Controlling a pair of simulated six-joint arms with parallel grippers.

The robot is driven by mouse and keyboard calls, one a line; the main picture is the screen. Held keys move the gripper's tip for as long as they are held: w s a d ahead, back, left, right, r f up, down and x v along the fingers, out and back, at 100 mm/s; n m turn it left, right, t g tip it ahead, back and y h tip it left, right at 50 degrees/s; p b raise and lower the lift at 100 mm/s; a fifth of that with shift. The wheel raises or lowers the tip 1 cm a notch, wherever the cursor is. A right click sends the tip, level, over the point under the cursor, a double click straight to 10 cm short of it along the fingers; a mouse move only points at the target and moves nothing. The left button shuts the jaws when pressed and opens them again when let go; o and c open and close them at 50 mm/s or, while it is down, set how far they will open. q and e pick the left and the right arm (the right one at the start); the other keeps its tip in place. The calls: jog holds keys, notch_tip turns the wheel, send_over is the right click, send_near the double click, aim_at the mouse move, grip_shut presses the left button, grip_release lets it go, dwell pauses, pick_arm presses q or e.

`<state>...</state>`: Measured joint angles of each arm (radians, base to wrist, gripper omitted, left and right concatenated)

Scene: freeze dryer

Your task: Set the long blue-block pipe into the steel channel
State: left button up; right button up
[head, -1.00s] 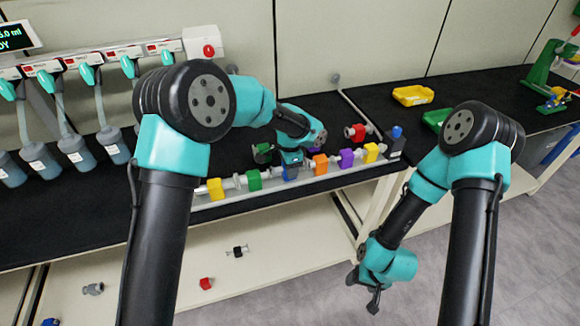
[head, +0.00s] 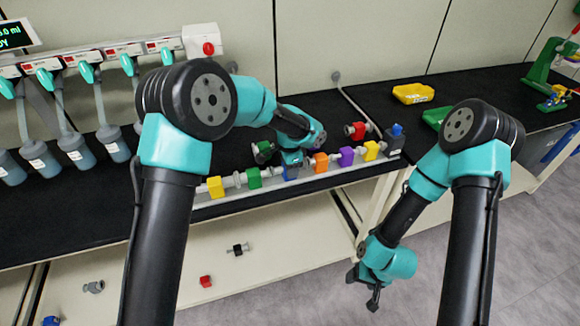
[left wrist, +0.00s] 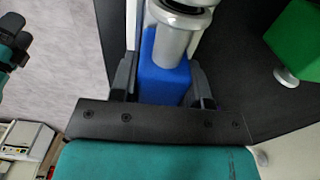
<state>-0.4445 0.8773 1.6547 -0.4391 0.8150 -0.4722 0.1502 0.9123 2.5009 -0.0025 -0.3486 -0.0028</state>
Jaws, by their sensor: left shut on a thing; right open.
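The long blue-block pipe shows as a blue block (head: 291,173) in the row along the steel channel (head: 240,197) at the bench's front edge. My left gripper (head: 292,162) is shut on this block and hides part of it. In the left wrist view the blue block (left wrist: 165,83) sits between the two fingers, with a grey pipe end (left wrist: 175,38) beyond it. I cannot tell whether the pipe rests fully in the channel. My right gripper (head: 366,291) is open and empty, hanging low in front of the bench.
In the row are yellow (head: 215,187), green (head: 254,177), orange (head: 320,162) and purple (head: 346,156) blocks. A green-block piece (head: 262,150) and a red-block piece (head: 356,130) lie behind it.

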pick_arm(q)
jog(key=o, duration=1.2)
notch_tip(320, 180, up, 18)
jog(key=shift+f, duration=0.25)
